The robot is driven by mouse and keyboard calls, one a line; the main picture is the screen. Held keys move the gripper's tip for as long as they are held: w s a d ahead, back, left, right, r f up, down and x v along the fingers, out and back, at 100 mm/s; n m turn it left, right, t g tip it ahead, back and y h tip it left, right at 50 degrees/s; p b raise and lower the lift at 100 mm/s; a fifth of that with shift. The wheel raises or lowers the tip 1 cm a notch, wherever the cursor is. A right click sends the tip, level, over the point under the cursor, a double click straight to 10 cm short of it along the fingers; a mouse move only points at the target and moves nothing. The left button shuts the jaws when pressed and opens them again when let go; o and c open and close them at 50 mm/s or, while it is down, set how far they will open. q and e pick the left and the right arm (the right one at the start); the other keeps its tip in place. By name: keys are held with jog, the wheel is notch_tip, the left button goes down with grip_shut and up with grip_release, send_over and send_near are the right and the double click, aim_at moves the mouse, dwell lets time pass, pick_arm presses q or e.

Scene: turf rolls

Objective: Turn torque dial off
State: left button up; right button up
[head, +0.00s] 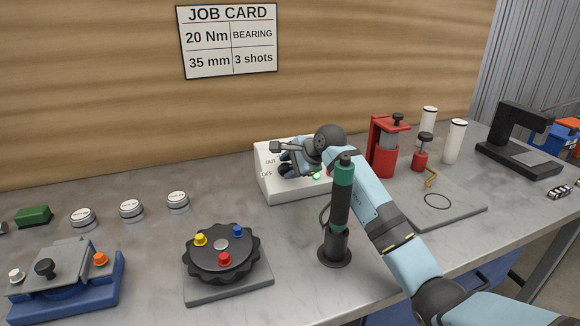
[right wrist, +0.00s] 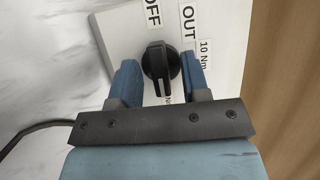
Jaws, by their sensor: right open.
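The torque dial (right wrist: 160,62) is a black knob on a white control box (head: 272,190), with OFF, OUT and 10 Nm labels around it in the right wrist view. In the head view my right gripper (head: 287,160) and wrist cover most of the box face. My left gripper is not in view.
A green-and-black upright screwdriver (head: 341,205) stands close in front of my right forearm. A dark turntable (head: 222,254) with coloured knobs is left of it. A red press (head: 384,145) and white cylinders stand to the right. A green light (head: 317,176) shows on the box.

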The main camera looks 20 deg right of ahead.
grip_shut()
